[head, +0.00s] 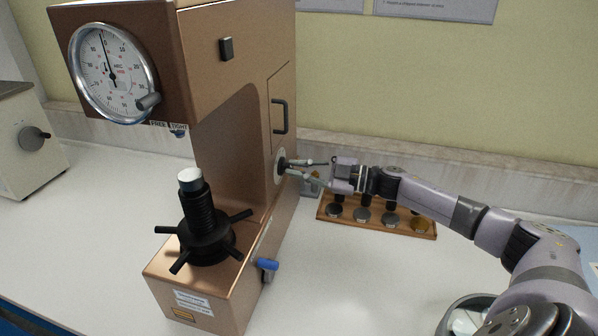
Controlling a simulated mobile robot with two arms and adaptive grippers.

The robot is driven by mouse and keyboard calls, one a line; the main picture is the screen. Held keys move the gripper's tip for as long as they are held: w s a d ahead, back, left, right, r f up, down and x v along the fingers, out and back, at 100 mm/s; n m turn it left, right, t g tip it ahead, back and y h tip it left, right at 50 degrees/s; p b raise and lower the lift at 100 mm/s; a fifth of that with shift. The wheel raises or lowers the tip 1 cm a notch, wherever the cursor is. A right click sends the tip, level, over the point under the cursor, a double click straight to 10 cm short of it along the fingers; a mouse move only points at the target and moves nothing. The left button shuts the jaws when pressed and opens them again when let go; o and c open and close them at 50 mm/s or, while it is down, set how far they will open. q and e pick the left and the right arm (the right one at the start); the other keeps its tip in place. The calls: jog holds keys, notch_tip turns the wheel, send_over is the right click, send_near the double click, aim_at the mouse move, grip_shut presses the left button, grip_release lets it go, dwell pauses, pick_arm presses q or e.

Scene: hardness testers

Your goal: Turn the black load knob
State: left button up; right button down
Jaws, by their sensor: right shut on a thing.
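The black load knob (282,166) sits on a round pale dial plate on the right side of the copper-coloured hardness tester (225,85). My right gripper (291,168) reaches in from the right with its fingers at the knob, shut on it. The fingers partly cover the knob, so its exact turn position is hard to tell. The tester's round gauge (112,70) faces front left. My left gripper is not in the view.
A wooden rack (378,224) with several indenters or weights stands behind my right arm. A blue-tipped lever (267,264) and a black spoked handwheel (206,240) stick out from the tester. A round dish (466,316) is at bottom right. Another machine (28,140) stands far left.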

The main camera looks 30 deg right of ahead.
jog(key=shift+n, duration=0.4)
jog(key=c, duration=1.7)
grip_release()
jog(key=shift+o, duration=0.2)
jog(key=v, duration=1.2)
jog(key=shift+d, duration=0.1)
